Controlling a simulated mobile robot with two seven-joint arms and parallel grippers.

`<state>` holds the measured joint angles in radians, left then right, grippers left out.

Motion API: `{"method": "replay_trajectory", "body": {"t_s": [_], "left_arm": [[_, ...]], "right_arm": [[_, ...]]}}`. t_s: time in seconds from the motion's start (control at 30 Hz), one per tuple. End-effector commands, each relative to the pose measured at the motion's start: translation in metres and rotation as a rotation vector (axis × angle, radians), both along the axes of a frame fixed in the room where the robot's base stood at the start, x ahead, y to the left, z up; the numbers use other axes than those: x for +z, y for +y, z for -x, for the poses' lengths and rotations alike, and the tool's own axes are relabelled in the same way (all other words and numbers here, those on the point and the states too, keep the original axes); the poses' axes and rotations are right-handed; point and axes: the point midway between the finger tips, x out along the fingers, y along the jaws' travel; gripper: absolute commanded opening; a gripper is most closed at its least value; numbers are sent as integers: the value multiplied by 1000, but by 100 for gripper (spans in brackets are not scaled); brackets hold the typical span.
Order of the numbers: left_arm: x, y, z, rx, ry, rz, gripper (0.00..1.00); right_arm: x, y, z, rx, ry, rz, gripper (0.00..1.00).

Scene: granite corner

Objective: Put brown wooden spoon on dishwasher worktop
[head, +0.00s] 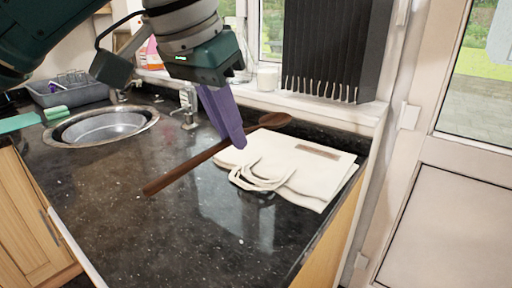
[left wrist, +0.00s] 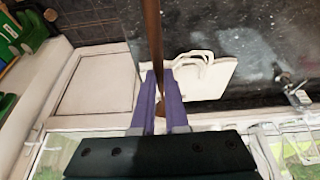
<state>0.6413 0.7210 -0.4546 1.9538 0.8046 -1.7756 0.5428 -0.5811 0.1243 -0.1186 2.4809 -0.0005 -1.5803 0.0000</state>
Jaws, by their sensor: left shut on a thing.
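The brown wooden spoon (head: 180,174) lies across the head view, its handle end toward the lower left and its bowl toward the upper right, in front of the window sill. My left gripper (head: 238,146) points down with purple fingers and is shut on the spoon's handle. In the left wrist view the spoon (left wrist: 153,35) runs between the fingers (left wrist: 160,76). The spoon is over the dark speckled worktop (head: 130,225); whether it touches the surface I cannot tell. My right gripper is not in view.
A cream cloth bag (head: 318,172) lies flat on the worktop's right part, beneath the spoon's bowl end. The worktop's front middle is clear.

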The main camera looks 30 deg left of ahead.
Motion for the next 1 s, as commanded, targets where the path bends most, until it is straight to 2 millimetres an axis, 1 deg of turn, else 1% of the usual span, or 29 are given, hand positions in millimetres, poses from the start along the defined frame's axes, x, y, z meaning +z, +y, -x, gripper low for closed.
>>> {"method": "replay_trajectory", "body": {"t_s": [0.07, 0.17, 0.5, 0.6, 0.7, 0.87, 1.0], "left_arm": [[-3, 0, 0, -4, 0, -1, 0], [-18, 0, 1, -6, 3, -1, 0], [-116, 0, 1, -5, 4, 0, 0], [-139, 0, 1, -5, 2, 0, 0], [-152, 0, 1, -6, 1, 0, 0], [-166, -1, 1, -7, 0, -1, 0], [-189, -1, 1, -5, 0, 0, 0]], "right_arm": [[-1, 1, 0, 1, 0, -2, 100], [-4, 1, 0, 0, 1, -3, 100], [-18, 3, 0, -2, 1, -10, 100], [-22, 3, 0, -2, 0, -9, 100], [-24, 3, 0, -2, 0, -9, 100], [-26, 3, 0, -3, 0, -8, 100], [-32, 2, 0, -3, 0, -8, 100]]}}
